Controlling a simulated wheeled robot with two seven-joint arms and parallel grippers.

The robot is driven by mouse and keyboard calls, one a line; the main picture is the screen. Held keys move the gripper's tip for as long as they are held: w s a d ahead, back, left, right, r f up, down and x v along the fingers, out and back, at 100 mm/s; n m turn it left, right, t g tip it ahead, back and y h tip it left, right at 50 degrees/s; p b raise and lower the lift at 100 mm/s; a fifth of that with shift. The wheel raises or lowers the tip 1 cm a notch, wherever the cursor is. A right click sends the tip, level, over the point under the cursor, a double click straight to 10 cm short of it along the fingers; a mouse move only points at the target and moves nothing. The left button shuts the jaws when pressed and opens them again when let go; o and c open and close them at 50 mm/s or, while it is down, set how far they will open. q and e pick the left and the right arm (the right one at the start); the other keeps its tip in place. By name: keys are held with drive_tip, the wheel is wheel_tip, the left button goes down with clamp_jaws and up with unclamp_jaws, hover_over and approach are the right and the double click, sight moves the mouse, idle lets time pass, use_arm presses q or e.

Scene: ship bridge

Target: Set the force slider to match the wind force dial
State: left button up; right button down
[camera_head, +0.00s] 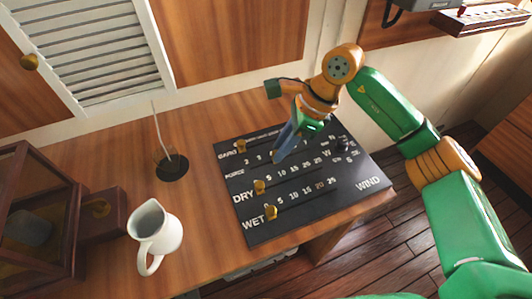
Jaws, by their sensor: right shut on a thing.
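A black panel (322,207) lies on the wooden desk, with white labels and rows of numbers for BARO, FORCE, DRY, WET and WIND. My right gripper (279,156) points down onto the upper middle of the panel, at the FORCE row. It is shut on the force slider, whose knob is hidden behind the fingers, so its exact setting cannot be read. I cannot make out a wind force dial in this view. My left gripper is out of view.
Brass knobs mark the BARO (241,147), DRY (259,187) and WET (271,212) rows. A dark knob (341,146) sits at the panel's right. A white jug (155,230) and a wooden glazed case (45,215) stand left. Bare desk (205,205) lies between jug and panel.

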drive_tip(key=shift+a, duration=0.1)
drive_tip(key=c, duration=0.7)
unclamp_jaws()
drive_tip(key=shift+r, duration=0.1)
drive_tip(key=b+v, duration=0.1)
drive_tip(key=v, duration=0.6)
